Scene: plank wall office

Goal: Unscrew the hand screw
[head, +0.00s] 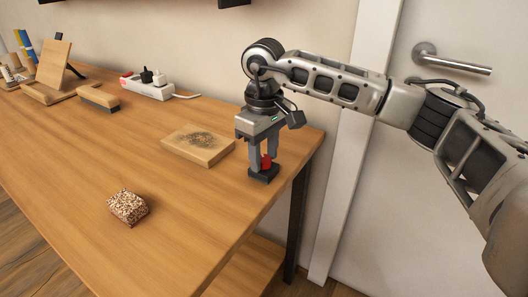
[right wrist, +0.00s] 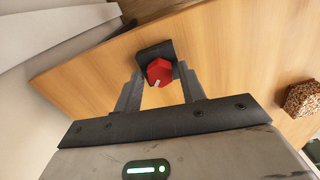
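The hand screw is a red knob (head: 266,161) on a small black base (head: 264,174) near the table's right end. My right gripper (head: 264,160) points down over it, its two fingers on either side of the knob. In the right wrist view the red knob (right wrist: 160,72), with a pale mark on it, sits between the fingertips (right wrist: 160,76) in front of the black base (right wrist: 153,50). The fingers look spread, with narrow gaps beside the knob; contact is not clear. My left gripper is not in view.
A wooden block with a dark patch (head: 197,145) lies just left of the gripper. A speckled brown block (head: 128,207) is near the front edge. A brush (head: 98,97), a power strip (head: 147,86) and a wooden stand (head: 52,73) are farther back. The table's middle (head: 110,150) is clear.

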